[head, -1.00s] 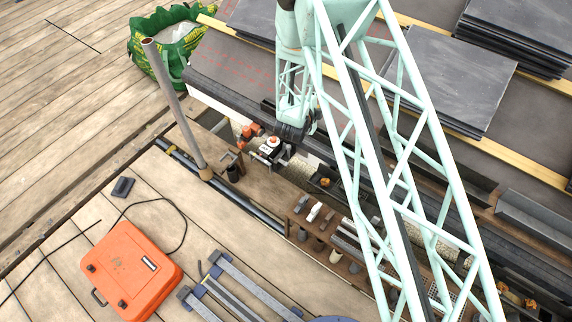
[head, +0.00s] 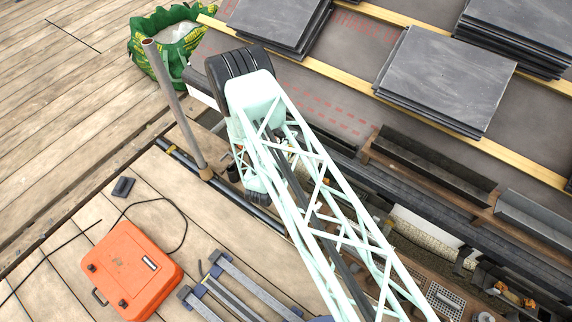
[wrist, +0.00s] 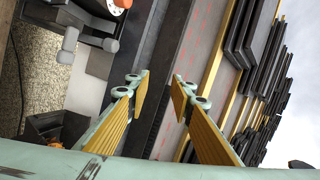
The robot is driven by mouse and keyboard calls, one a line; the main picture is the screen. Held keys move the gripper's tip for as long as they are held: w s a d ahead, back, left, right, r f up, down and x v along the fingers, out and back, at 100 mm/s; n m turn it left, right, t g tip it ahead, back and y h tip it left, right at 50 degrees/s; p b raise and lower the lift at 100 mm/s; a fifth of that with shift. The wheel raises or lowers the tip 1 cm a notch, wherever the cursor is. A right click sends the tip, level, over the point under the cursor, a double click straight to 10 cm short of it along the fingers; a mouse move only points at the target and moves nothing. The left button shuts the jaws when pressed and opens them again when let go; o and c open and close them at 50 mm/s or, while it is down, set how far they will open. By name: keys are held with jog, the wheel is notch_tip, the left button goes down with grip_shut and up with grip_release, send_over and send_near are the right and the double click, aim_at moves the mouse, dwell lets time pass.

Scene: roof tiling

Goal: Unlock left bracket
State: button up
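My gripper (wrist: 159,88) shows in the wrist view with its two yellow-padded fingers spread apart and nothing between them. A grey metal fitting with a lever (wrist: 78,32), perhaps the left bracket, is at the top left of the wrist view, beside a white part with an orange-rimmed round end (wrist: 123,3). It lies to the left of my fingers and apart from them. A dark fitting with an orange part (wrist: 55,127) is at the lower left. In the head view my arm covers the left bracket area and my fingers, so the lock's state cannot be told.
In the head view a grey pole (head: 176,105) stands left of my arm. Slate stacks (head: 447,80) lie on the roof with wooden battens (head: 330,70). An orange case (head: 130,270) and blue-grey clamps (head: 235,290) are on the deck. Dark gutter pieces (head: 430,165) lie right.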

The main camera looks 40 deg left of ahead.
jog(key=s+d+f+t+y, duration=0.1)
jog(key=s+d+f, duration=0.1)
jog(key=s+f, duration=0.4)
jog(key=s+d+f+t+y, duration=0.1)
jog(key=s+d+f+y, duration=0.1)
jog(key=s+f, duration=0.5)
jog(key=v, duration=0.4)
jog(key=shift+s+f, duration=0.15)
jog(key=shift+f, duration=0.05)
jog(key=shift+a+b, duration=0.1)
jog(key=shift+b, duration=0.2)
jog(key=shift+r+b+x, duration=0.15)
jog(key=shift+b+x, duration=0.7)
jog(key=shift+x, duration=2.6)
jog(key=shift+r+b+x, duration=0.1)
jog(key=shift+b+x, duration=0.75)
jog(key=shift+x, duration=2.6)
jog(key=shift+c, duration=0.6)
grip_shut()
